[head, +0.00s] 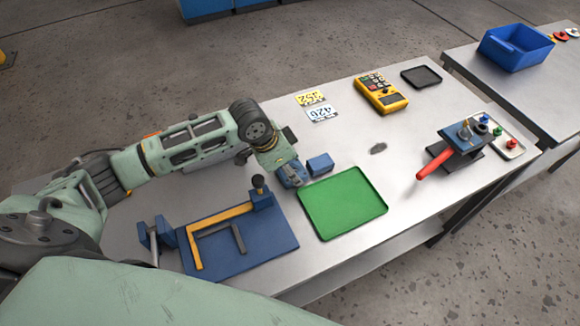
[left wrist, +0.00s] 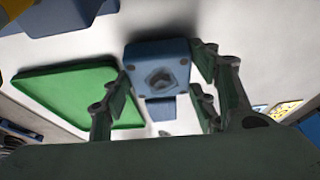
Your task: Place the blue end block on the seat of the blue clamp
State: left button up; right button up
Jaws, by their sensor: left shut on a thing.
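My left gripper (head: 291,172) is shut on a blue block and holds it near the left edge of the green tray. The held block (left wrist: 158,68) shows a dark recess in its face, between the two fingers in the left wrist view. A second, plain blue block (head: 320,164) lies on the table just right of the gripper; it shows behind the held block in the left wrist view (left wrist: 161,108). The blue clamp (head: 270,245) appears to be the blue fixture left of the tray, with a yellow bracket and black-knobbed post. My right gripper is not in view.
The green tray (head: 345,204) is empty. A blue-topped device with a red handle (head: 436,162) stands at the right. A yellow meter (head: 381,93), number cards (head: 321,113) and a black tray (head: 421,76) lie farther back. A blue bin (head: 516,48) stands on another table.

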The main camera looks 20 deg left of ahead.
pick_arm(q)
jog(key=shift+f, duration=0.1)
jog(key=o, duration=1.5)
